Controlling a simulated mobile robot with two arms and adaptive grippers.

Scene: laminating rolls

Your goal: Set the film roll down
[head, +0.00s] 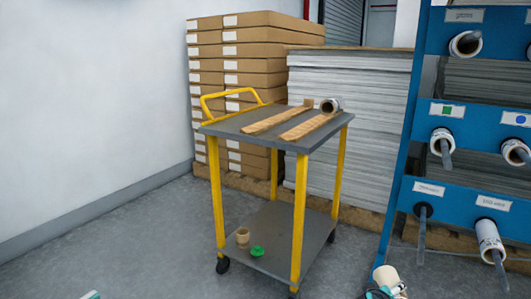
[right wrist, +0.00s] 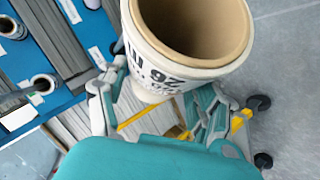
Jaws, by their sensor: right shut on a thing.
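My right gripper (right wrist: 160,112) is shut on a film roll (right wrist: 180,65), white with dark print and an open cardboard core, which fills the top of the right wrist view. In the head view the end of this held roll (head: 386,276) shows at the bottom edge, in front of the blue rack and right of the cart. A grey-topped cart (head: 243,124) with a yellow frame stands at the centre. Two wooden strips (head: 275,120) lie on its top, with another roll (head: 331,105) at their far end.
The cart's lower shelf (head: 285,235) holds a small cardboard core (head: 242,237) and a green object (head: 257,251). The blue rack (head: 455,179) with rolls on pegs stands at right. Stacked boxes (head: 207,78) and sheets (head: 365,130) are behind the cart. Floor is free at left.

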